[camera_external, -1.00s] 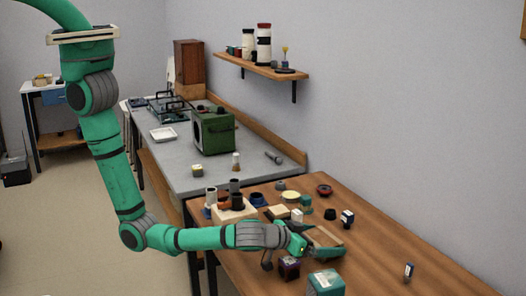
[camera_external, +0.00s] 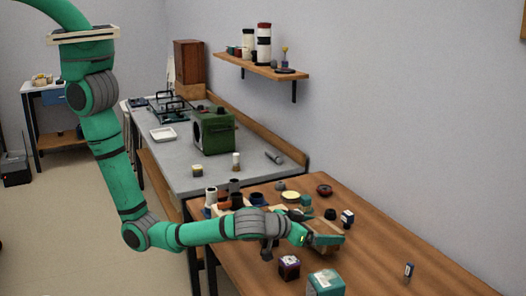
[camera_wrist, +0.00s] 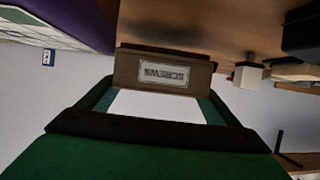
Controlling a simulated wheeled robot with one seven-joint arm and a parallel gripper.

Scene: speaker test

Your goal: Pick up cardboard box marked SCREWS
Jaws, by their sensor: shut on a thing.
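The cardboard box marked SCREWS (camera_wrist: 165,73) is brown with a pale label, which appears upside down in the wrist view. It sits between the two green fingers of my gripper (camera_wrist: 160,88), which is shut on it. In the external view my gripper (camera_external: 323,238) is over the front part of the wooden table, and its green finger covers much of the box. I cannot tell clearly how far the underside of the box is from the tabletop.
On the wooden table (camera_external: 370,262), a dark purple box (camera_external: 289,266) and a teal box (camera_external: 325,284) stand just in front of my gripper. The table's right part is mostly clear.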

